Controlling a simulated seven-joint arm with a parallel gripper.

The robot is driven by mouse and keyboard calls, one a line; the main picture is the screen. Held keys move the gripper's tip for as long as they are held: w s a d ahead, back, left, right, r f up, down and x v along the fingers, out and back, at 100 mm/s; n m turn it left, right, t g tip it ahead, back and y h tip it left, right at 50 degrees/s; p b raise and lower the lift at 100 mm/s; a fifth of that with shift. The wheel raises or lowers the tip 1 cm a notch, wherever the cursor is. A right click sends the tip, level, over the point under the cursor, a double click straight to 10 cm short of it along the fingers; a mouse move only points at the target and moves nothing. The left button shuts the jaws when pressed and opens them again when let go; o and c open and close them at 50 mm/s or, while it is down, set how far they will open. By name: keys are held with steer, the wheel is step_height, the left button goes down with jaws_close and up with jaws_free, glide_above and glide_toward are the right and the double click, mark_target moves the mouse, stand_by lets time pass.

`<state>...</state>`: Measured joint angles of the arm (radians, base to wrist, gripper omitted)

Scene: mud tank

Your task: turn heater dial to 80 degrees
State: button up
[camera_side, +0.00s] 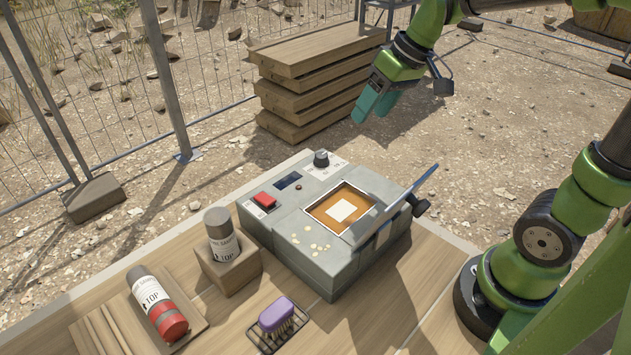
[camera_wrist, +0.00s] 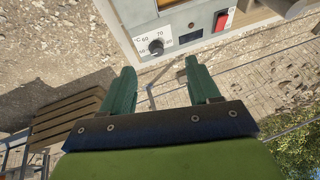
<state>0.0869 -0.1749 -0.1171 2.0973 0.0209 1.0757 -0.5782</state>
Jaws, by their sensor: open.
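The heater dial (camera_side: 321,158) is a dark round knob at the far corner of a grey heater box (camera_side: 345,265), beside a white scale plate. My gripper (camera_side: 369,108) has green fingers and hangs in the air above and beyond the box, apart from the dial. In the wrist view my gripper (camera_wrist: 160,68) is open and empty, with the dial showing beyond and between its fingertips.
A red switch (camera_side: 265,200) and dark display (camera_side: 288,180) sit beside the dial. The box's hinged lid (camera_side: 395,205) stands raised on the right.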

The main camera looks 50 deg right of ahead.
mark_target(321, 155)
steer(key=w+d+n+g, duration=0.1)
steer(key=w+d+n, duration=0.2)
steer(key=w+n, duration=0.5)
steer(key=shift+n+y, duration=0.4)
steer(key=shift+n, duration=0.5)
steer(key=x, duration=0.5)
steer(key=s+x, duration=0.1)
steer(key=x, duration=0.9)
steer(key=shift+s+a+f, duration=0.1)
steer(key=shift+a+f, duration=0.1)
steer(key=shift+f, duration=0.25)
steer(key=shift+c, duration=0.4)
steer(key=c, duration=0.9)
